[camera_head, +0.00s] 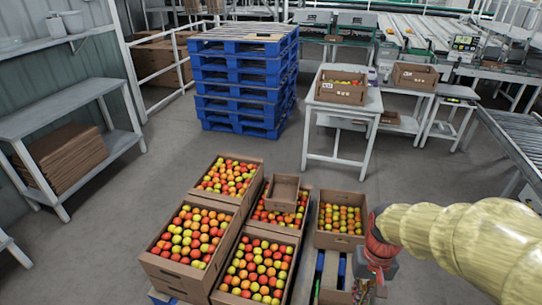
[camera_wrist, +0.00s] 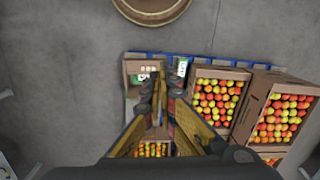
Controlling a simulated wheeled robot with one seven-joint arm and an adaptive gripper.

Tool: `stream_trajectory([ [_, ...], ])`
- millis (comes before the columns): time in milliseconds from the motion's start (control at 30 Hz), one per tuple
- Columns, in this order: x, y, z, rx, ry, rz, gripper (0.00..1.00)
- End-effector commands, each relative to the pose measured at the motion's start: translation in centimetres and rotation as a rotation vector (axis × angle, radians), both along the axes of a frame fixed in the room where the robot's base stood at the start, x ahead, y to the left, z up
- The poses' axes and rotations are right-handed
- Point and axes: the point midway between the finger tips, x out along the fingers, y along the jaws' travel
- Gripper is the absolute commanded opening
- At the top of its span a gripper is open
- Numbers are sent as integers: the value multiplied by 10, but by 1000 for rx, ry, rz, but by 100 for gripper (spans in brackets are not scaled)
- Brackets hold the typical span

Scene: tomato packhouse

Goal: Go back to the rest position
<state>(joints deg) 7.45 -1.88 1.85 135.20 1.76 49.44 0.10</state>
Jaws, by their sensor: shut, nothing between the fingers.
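My gripper (camera_wrist: 160,88) is at the centre of the wrist view, pointing down above the crates, shut with nothing held. In the head view my arm comes in from the right, and the gripper end (camera_head: 368,285) hangs low beside the nearest crates. Below it, the wrist view shows a crate of tomatoes (camera_wrist: 155,149) partly hidden between the fingers, and a small box (camera_wrist: 133,66) just left of the fingertips. The gap between the gripper and these things cannot be judged exactly.
Several tomato crates (camera_head: 176,273) stand grouped on blue pallets, with a small empty box (camera_head: 283,189) on one. Behind are a blue pallet stack (camera_head: 240,85), a white table (camera_head: 347,107) with a crate, and roller conveyors (camera_head: 515,140). Left is a shelf (camera_head: 70,105). The floor between is clear.

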Motion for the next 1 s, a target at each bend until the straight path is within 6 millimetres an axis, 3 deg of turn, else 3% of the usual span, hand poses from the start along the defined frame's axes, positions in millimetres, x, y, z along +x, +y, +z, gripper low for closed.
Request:
stream_trajectory([
  [200,-26,10,54,-29,-136,48,0],
  [700,-62,31,155,-67,-515,124,0],
  [1000,-66,37,170,-64,-570,144,0],
])
